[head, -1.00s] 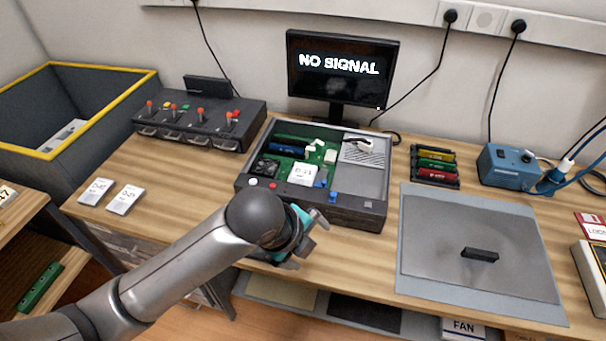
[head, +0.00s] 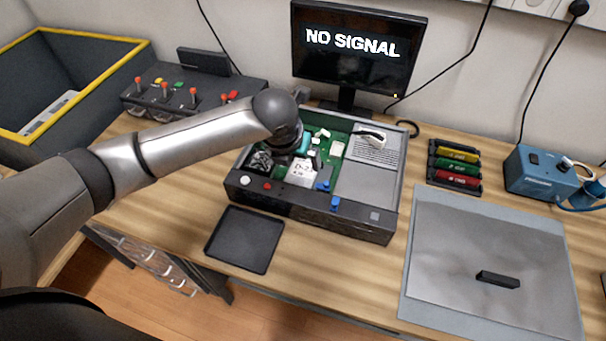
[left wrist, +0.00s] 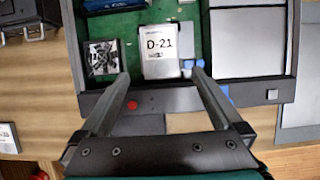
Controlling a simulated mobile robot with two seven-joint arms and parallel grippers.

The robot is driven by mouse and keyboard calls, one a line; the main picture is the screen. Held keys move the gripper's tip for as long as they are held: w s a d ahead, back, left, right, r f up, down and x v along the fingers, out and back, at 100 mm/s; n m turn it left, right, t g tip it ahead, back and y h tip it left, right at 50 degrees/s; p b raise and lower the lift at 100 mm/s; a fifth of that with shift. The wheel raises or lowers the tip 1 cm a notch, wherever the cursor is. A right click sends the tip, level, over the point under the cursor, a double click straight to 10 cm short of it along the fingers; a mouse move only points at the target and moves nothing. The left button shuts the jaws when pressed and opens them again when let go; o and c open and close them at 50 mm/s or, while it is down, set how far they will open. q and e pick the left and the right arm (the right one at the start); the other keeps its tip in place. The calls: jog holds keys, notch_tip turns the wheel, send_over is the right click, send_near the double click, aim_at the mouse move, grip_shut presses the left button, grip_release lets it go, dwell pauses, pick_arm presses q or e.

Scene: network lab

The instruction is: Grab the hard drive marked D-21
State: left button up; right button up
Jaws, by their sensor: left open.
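The hard drive marked D-21 (left wrist: 160,52) is a pale box with a white label, inside the open computer case among the green board and parts. In the head view the drive (head: 301,172) shows near the case's front wall, partly behind my gripper. My left gripper (left wrist: 160,76) is open and empty. In the left wrist view its fingertips lie on either side of the drive's near end, with the drive between and beyond them; I cannot tell the height gap. In the head view the left gripper (head: 305,148) is over the case, its fingers hard to make out. My right gripper is not in view.
The open case (head: 310,218) has a raised front wall with buttons. A fan (left wrist: 102,58) sits left of the drive, blue clips right. A black tray (head: 244,239) lies in front. A grey panel with handle (head: 490,240) lies right. Another drive (left wrist: 8,138) is at far left.

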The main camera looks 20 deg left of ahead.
aim_at(303, 172)
pick_arm(q)
jog(key=x, duration=0.3)
jog(key=shift+f+b, duration=0.1)
jog(key=shift+b, duration=0.2)
jog(key=shift+w+f, duration=0.35)
jog(key=shift+f, duration=0.3)
jog(key=b+x, duration=0.2)
jog(key=x, duration=0.2)
jog(key=shift+w+f, duration=0.25)
jog(key=shift+f, duration=0.1)
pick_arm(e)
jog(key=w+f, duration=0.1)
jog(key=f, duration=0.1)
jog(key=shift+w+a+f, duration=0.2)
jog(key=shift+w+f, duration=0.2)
pick_arm(q)
jog(key=shift+c, duration=0.4)
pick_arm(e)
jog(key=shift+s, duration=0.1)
pick_arm(q)
jog(key=shift+c, duration=0.8)
jog(key=c, duration=1)
jog(key=shift+c, duration=0.4)
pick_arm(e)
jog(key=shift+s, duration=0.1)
pick_arm(q)
jog(key=shift+r, duration=0.15)
